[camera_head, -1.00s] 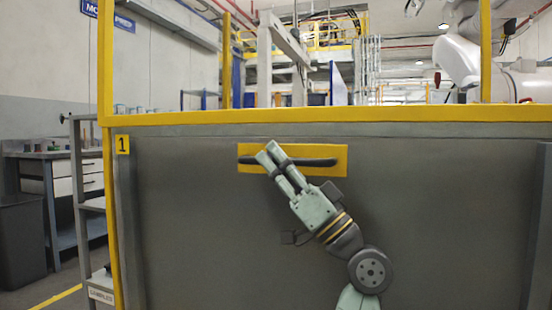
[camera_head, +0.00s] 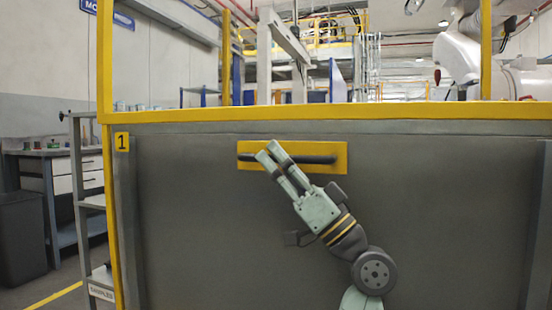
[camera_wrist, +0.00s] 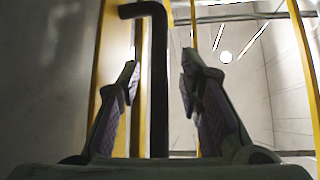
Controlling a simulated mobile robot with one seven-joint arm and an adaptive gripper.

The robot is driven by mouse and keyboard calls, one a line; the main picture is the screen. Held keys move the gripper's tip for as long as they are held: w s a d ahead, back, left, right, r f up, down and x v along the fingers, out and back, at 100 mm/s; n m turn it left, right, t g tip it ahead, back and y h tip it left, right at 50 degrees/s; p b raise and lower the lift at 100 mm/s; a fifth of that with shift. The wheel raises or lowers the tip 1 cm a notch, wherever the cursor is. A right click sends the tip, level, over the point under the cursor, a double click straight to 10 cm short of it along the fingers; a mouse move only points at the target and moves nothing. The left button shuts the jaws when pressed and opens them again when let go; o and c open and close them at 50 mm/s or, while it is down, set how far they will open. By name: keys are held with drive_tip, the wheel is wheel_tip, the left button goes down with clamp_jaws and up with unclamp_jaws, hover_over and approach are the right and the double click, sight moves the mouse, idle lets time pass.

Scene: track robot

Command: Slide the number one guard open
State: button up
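The number one guard (camera_head: 200,220) is a wide dark grey panel under a yellow rail, with a yellow "1" label (camera_head: 122,142) at its upper left. A black horizontal bar handle (camera_head: 320,159) sits on a yellow plate (camera_head: 340,148) near the panel's top. My gripper (camera_head: 268,151) reaches up from the lower right to the handle's left part. In the wrist view the handle (camera_wrist: 158,80) runs between the fingers of my gripper (camera_wrist: 160,76), with a gap on each side. The gripper is open around the bar. The fingertips partly hide the handle in the head view.
A grey shelf rack (camera_head: 92,203) stands left of the guard, beside a workbench (camera_head: 70,185) and a dark bin (camera_head: 22,238). A white robot arm (camera_head: 460,55) is behind the guard at upper right. The panel face is otherwise clear.

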drive_tip(key=v, duration=1.1)
